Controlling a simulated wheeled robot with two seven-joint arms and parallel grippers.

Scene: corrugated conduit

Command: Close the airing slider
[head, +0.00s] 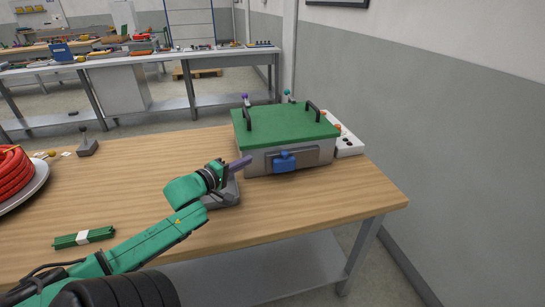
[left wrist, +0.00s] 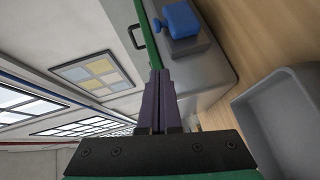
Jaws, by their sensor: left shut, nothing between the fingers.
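A grey box with a green lid (head: 285,125) and two dark handles stands on the wooden table. A blue slider knob (head: 285,162) sits on a dark grey plate on its front face. In the left wrist view the blue knob (left wrist: 182,20) is near the top, beyond and a little right of the fingertips. My left gripper (head: 248,160) has purple fingers, shut and empty, just left of the knob and close to the box front. Its fingers also show in the left wrist view (left wrist: 158,75). The knob appears apart from the fingers. My right gripper is not in view.
A grey tray (head: 228,202) lies below my left gripper; it also shows in the left wrist view (left wrist: 265,125). A white switch panel (head: 348,143) stands right of the box. The table's front right is clear.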

